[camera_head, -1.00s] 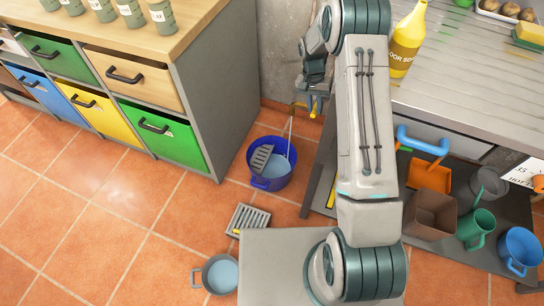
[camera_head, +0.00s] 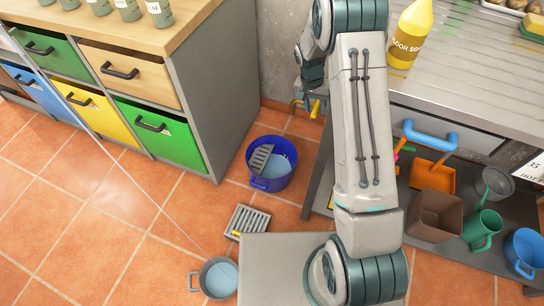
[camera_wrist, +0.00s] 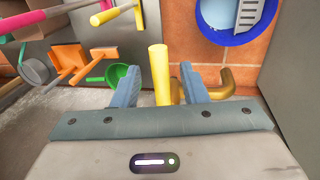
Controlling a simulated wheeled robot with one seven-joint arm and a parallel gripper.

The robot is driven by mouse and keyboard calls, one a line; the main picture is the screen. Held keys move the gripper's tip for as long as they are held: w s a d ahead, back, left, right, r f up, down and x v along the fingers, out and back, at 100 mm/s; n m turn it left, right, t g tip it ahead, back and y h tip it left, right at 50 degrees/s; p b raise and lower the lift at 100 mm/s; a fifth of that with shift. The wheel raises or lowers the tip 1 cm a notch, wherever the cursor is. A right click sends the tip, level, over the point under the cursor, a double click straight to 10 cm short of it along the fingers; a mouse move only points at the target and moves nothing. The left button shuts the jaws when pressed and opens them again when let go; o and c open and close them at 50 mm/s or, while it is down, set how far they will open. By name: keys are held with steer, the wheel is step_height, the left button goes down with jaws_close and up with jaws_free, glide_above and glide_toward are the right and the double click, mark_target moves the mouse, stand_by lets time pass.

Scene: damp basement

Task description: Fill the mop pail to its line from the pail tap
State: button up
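The blue mop pail (camera_head: 266,183) stands on the tiled floor between the cabinet and the steel bench. Pale blue water (camera_head: 280,165) and a grey wringer (camera_head: 261,158) show inside it; I cannot make out a fill line. No stream falls into it. The brass pail tap (camera_head: 297,104) is on the wall behind, with a yellow handle (camera_head: 315,108). In the wrist view the handle (camera_wrist: 160,72) sticks up between the fingers of my gripper (camera_wrist: 157,82), with gaps on both sides. My gripper is open. The pail's rim (camera_wrist: 205,28) shows at upper right there.
A grey pot (camera_head: 218,278) with water stands on the floor, and a thin stream of water slants down to it. A floor drain grate (camera_head: 249,221) lies nearby. The bench (camera_head: 460,75) holds a yellow floor soap bottle (camera_head: 408,38). Several tools and buckets fill its lower shelf.

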steer(key=shift+r, duration=0.1)
step_height(320, 180, up, 7)
steer(key=a+p, duration=0.1)
steer(key=p, duration=0.3)
steer(key=shift+w+a, duration=0.15)
steer(key=shift+a, duration=0.05)
stand_by(0.6)
steer(key=s+a+r+n+t+y+p, duration=0.1)
steer(key=s+r+p, duration=0.25)
steer(key=r, duration=0.85)
steer(key=s+a+r+t+y+p, duration=0.1)
steer(key=s+r+t+p, duration=0.3)
steer(key=r, duration=0.7)
steer(key=s+d+r+n+p, duration=0.1)
steer(key=s+r, duration=0.4)
steer(key=s, duration=0.6)
steer(key=s+d+r+n+g+p, duration=0.1)
steer(key=s+r, duration=0.4)
steer(key=s, duration=0.6)
steer(key=shift+s+d+r+n+g+p, duration=0.25)
steer(key=shift+s+d+n+g+p, duration=0.15)
steer(key=shift+n+p, duration=0.5)
